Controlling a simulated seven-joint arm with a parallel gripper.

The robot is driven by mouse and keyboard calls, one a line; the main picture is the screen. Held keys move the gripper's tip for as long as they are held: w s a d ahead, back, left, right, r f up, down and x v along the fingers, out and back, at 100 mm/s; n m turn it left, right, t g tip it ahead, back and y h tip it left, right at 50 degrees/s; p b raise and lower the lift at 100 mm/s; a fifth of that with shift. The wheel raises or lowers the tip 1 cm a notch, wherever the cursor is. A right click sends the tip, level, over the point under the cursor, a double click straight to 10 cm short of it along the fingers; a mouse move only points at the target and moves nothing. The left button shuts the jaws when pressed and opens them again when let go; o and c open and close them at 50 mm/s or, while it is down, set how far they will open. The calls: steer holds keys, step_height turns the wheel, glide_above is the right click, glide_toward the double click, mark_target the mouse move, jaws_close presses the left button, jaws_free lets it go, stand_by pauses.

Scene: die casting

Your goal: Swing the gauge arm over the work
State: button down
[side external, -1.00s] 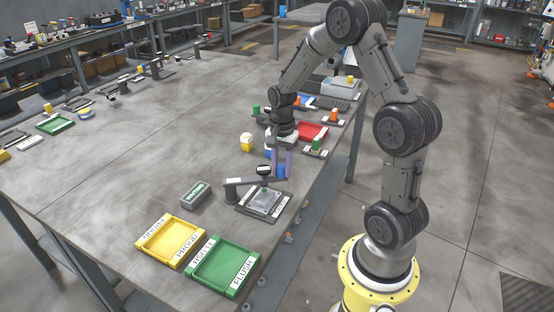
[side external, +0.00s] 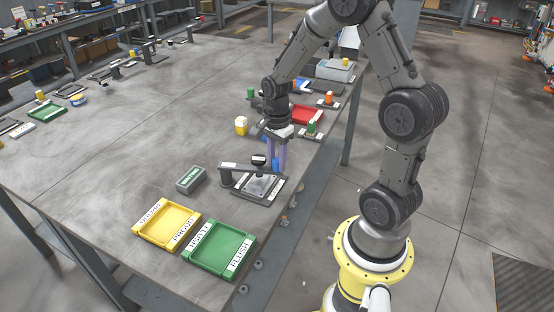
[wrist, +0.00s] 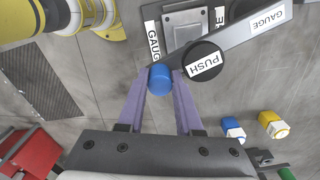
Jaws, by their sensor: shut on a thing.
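The gauge arm (wrist: 238,39) is a grey bar with a black round dial marked PUSH (wrist: 203,60) and a blue knob (wrist: 160,79) at its end. In the side view the bar (side external: 234,165) runs from its post toward my gripper (side external: 277,162). My gripper (wrist: 162,82) has its purple fingers shut on the blue knob, one on each side. The work, a grey block (wrist: 186,24), lies on the gauge base (side external: 245,194). In the wrist view the dial is beside the block and hides part of the base.
A yellow tray (side external: 140,230) and a green FLUSH tray (side external: 208,270) lie toward the near table edge. A small grey box (side external: 191,179) sits left of the gauge. A yellow-and-white object (side external: 241,126) and a red tray (side external: 307,115) stand beyond it.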

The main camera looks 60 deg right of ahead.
steer(key=shift+a+r, duration=0.1)
steer(key=shift+a, duration=0.05)
steer(key=c, duration=0.8)
jaws_free()
steer(key=shift+c, duration=0.2)
step_height(320, 180, up, 14)
